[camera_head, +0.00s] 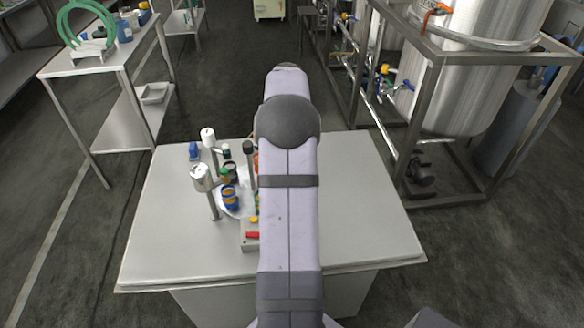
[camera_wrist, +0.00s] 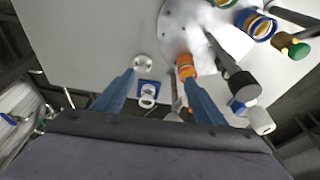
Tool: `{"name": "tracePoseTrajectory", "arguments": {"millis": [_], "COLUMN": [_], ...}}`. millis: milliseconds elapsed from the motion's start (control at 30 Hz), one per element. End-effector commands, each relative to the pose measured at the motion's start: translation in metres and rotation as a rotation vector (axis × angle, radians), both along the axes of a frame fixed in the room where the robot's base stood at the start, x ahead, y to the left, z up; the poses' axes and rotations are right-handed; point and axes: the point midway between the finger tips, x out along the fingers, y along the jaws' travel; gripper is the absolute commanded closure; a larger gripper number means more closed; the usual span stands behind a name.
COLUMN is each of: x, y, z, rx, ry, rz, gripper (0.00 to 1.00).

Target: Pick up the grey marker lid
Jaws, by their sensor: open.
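My gripper (camera_wrist: 160,77) shows in the wrist view as two blue-grey fingers spread apart with nothing held between them. A small pale round piece (camera_wrist: 143,62) lies on the table just beyond the left fingertip; I cannot tell whether it is the grey marker lid. A blue square piece with a pale ring-shaped top (camera_wrist: 148,91) is between the fingers in the picture. An orange cylindrical item (camera_wrist: 185,66) is by the right fingertip. In the head view my arm covers the middle of the table and hides the gripper. No marker lid can be made out there.
The table (camera_head: 360,215) is clear to the right of my arm. Posts with white tops (camera_head: 201,178) and a dark-topped post (camera_wrist: 242,86) stand up nearby as obstacles. Steel tanks (camera_head: 440,90) stand behind right.

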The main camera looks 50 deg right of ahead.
Motion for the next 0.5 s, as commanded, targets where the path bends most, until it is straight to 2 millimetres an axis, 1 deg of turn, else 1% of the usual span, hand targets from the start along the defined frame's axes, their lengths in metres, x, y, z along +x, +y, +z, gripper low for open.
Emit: {"name": "tracePoseTrajectory", "arguments": {"millis": [33,100,200,333,500], "x": [-0.002,-0.002,-0.004,-0.006,-0.006], "y": [-0.012,-0.027,-0.044,-0.058,-0.063], "z": [-0.021,-0.038,-0.058,-0.072,-0.077], "rx": [-0.001,-0.014,-0.035,-0.058,-0.069], "ry": [-0.011,-0.032,-0.053,-0.071,-0.078], "rz": [0.028,0.077,0.132,0.176,0.197], "gripper": [0.35,0.35,0.35,0.35,0.35]}}
